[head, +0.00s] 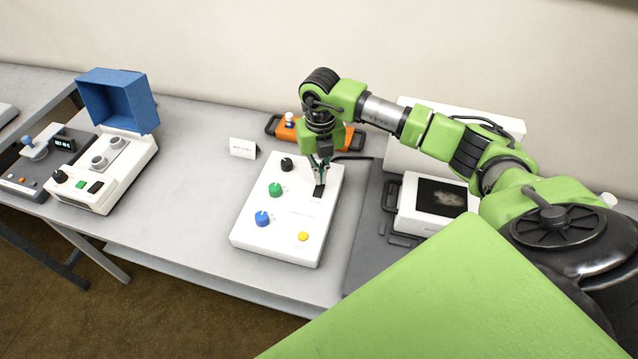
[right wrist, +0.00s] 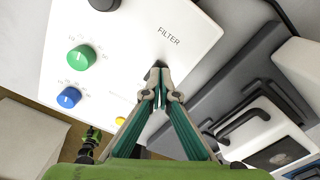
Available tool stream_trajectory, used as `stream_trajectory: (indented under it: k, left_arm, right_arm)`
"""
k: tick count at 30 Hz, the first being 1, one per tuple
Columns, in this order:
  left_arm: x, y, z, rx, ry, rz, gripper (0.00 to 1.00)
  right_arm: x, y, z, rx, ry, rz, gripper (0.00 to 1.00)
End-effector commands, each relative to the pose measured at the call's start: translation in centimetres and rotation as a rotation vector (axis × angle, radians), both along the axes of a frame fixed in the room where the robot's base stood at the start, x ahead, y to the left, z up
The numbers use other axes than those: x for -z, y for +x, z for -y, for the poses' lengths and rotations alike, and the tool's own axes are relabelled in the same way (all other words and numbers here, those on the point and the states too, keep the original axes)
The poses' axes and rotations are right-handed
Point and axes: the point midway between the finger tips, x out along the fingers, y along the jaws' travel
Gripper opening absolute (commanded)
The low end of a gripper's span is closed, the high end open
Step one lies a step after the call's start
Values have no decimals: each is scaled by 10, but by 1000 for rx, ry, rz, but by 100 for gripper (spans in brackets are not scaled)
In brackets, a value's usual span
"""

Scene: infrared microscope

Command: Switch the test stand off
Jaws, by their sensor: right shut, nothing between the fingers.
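A white control box (head: 285,232) with black, green and blue knobs, a yellow button and a small black switch (head: 319,191) stands at the middle of the bench. In the right wrist view the box (right wrist: 125,50) carries the word FILTER near the switch. I cannot read a label naming any device as the test stand. My right gripper (head: 321,182) points down at the switch, its fingers closed and empty. In the right wrist view its fingertips (right wrist: 158,92) partly cover the switch; contact cannot be told.
A white device (head: 82,193) with an open blue lid (head: 118,100) and a green switch stands at left, beside a grey unit (head: 25,187). An orange tray (head: 283,134) lies behind the box. A screen unit (head: 437,198) stands right. Bench between is clear.

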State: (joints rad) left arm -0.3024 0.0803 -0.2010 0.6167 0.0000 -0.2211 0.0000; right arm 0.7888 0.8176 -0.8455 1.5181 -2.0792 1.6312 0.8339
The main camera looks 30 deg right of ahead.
Motion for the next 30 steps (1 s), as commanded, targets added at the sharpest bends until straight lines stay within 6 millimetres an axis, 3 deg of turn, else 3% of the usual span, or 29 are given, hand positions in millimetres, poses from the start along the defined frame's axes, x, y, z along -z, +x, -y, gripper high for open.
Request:
stream_trajectory:
  k: [6, 30]
  left_arm:
    - [-1, 8, 1, 0, -2, 12, 40]
    - [5, 5, 0, -1, -1, 7, 40]
  right_arm:
    - [0, 0, 0, 0, 0, 0, 0]
    - [7, 0, 0, 0, 0, 0, 0]
